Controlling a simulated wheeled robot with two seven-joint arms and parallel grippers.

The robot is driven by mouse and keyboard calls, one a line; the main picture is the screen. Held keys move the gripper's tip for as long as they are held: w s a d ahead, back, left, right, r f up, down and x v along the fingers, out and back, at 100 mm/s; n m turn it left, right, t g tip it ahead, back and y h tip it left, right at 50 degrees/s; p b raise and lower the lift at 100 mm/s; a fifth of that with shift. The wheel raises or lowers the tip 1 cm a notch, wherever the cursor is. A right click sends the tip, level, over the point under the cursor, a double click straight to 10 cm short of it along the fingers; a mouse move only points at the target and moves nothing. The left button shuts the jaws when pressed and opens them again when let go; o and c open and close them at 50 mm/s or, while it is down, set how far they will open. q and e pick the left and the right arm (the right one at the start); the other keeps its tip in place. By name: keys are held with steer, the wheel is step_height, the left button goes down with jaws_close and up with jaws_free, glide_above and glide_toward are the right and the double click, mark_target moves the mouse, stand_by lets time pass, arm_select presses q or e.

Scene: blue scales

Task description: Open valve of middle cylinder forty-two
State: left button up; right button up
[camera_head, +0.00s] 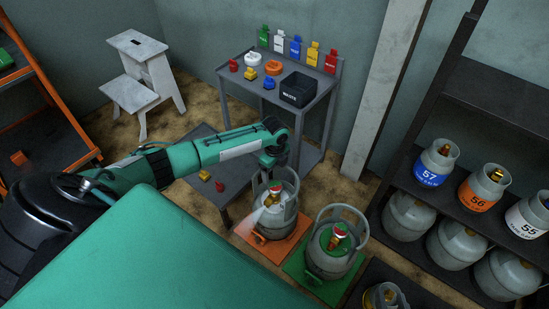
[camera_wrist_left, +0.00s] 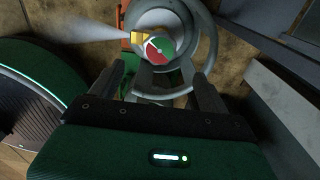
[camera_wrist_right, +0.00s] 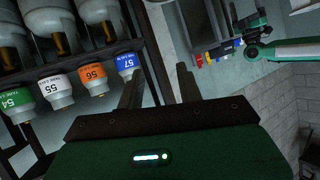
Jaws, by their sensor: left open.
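A grey gas cylinder (camera_head: 288,214) stands upright on an orange scale (camera_head: 252,240). Its valve has a round red, green and white knob (camera_wrist_left: 158,48), and a pale jet sprays from it to the left. My left gripper (camera_wrist_left: 160,88) is open and empty above this cylinder, its fingers short of the knob. Another grey cylinder (camera_head: 327,262), with a red-topped valve (camera_head: 339,231), stands on a green scale (camera_head: 300,270). A third cylinder (camera_head: 384,296) is partly cut off at the bottom edge. No number forty-two is readable. My right gripper (camera_wrist_right: 159,88) is open and empty, facing the shelf side.
A shelf (camera_head: 455,195) at right holds several numbered cylinders, including 57 (camera_head: 433,168), 56 (camera_head: 478,190) and 55. A grey table (camera_head: 240,75) with coloured tags and a black bin (camera_head: 298,90) stands behind. A white step stool (camera_head: 140,85) is at back left.

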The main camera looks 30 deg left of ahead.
arm_select(q)
step_height(320, 180, up, 5)
steer(key=shift+f+p, duration=0.1)
steer(key=shift+p, duration=0.3)
arm_select(e)
steer(key=shift+s+d+f+g+h, duration=0.15)
steer(key=shift+d+g+h, duration=0.1)
steer(key=shift+d+g, duration=0.25)
steer(key=shift+s+d+r+g+h, duration=0.1)
steer(key=shift+d+g+h, duration=0.15)
steer(key=shift+d+g, duration=0.25)
steer(key=shift+d, duration=0.1)
